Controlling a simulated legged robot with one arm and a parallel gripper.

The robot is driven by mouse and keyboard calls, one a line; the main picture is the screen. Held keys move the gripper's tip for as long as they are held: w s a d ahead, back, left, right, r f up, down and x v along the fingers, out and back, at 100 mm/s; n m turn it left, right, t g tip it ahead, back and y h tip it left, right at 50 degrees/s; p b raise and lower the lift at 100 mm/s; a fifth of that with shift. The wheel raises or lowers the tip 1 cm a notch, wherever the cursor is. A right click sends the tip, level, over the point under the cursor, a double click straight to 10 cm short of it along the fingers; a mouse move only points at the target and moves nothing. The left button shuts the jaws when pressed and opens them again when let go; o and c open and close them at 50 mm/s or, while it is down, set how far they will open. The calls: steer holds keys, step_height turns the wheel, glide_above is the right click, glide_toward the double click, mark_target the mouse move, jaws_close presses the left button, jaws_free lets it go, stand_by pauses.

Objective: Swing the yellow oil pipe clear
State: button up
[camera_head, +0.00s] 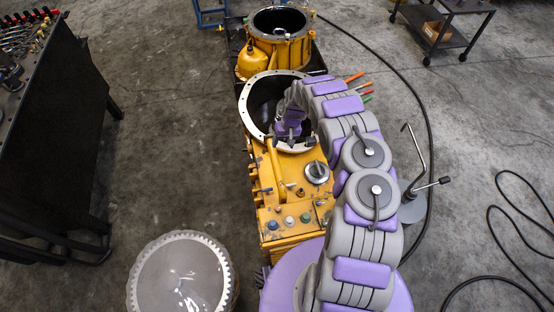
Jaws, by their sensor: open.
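The yellow oil pipe (275,163) lies along the left part of the yellow transmission housing (263,211), just below the round bell-shaped opening (246,98). Its upper end is close to the opening's pale rim. My gripper (295,140) is over the lower part of that opening, to the right of the pipe's upper end. It is small and dark here, and it is open. I see nothing held in it. My arm hides the right side of the opening. I cannot tell whether a finger touches the pipe.
A second yellow casing (286,50) stands behind the housing. A large toothed disc (180,275) is at the lower left. A dark tool bench (55,115) fills the left edge. A cart (447,35) and a black cable (424,125) are at right. The floor between bench and housing is clear.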

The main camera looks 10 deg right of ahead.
mark_target(276, 158)
steer(key=b+x, duration=0.1)
steer(key=x, duration=0.3)
steer(key=b+x, duration=0.1)
steer(key=x, duration=0.6)
steer(key=shift+s+a+f+b, duration=0.15)
steer(key=shift+a+f+b, duration=0.1)
steer(key=shift+a+b, duration=0.15)
steer(key=shift+f, duration=0.65)
steer(key=shift+a+f, duration=0.2)
steer(key=shift+a, duration=0.15)
steer(key=shift+c, duration=0.2)
steer(key=shift+d, duration=0.25)
steer(key=c, duration=0.6)
steer(key=shift+a, duration=0.1)
jaws_close()
